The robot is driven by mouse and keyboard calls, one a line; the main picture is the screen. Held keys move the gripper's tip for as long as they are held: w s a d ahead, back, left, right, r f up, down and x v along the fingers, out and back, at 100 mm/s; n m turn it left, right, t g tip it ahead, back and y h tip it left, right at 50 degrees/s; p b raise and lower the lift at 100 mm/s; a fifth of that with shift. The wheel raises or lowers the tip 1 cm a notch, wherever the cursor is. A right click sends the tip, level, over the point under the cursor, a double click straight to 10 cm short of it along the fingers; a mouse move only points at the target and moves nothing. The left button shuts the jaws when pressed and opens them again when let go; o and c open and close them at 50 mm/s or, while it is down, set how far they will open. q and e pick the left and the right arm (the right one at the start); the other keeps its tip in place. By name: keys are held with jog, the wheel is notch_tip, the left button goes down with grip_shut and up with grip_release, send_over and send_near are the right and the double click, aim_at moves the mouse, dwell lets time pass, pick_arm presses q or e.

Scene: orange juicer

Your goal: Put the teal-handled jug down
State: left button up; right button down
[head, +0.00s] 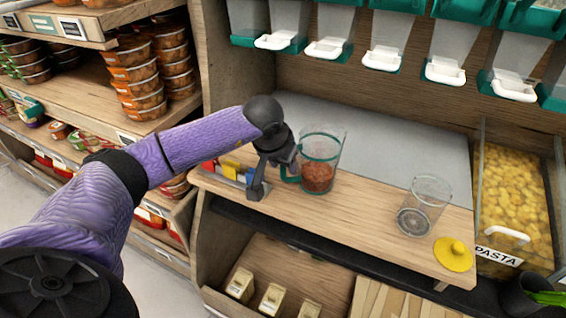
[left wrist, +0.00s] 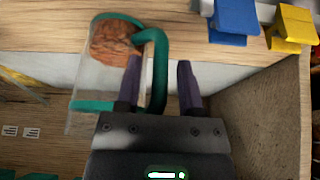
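The teal-handled jug (head: 319,172) is clear with a teal rim and reddish-orange contents low inside. It stands upright on the wooden counter (head: 365,215), its base appearing to rest on the surface. My left gripper (head: 277,172) is at the jug's left, handle side. In the left wrist view, the jug's teal handle (left wrist: 158,62) lies between my two spread fingers (left wrist: 158,88). One finger is inside the handle loop and the other outside, with a visible gap to the outer finger. My right gripper is in neither view.
A clear empty container (head: 424,205) and a yellow lid (head: 453,254) stand to the right, by a pasta bin (head: 513,200). Red, yellow and blue clips (head: 230,168) sit left of my gripper. Dispensers (head: 384,45) hang above. The counter between jug and container is clear.

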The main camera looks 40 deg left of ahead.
pick_arm(q)
jog(key=shift+r, duration=0.35)
jog(key=p+v, duration=0.5)
jog(key=v, duration=0.6)
jog(key=shift+s+r, duration=0.25)
jog(key=shift+s+f, duration=0.1)
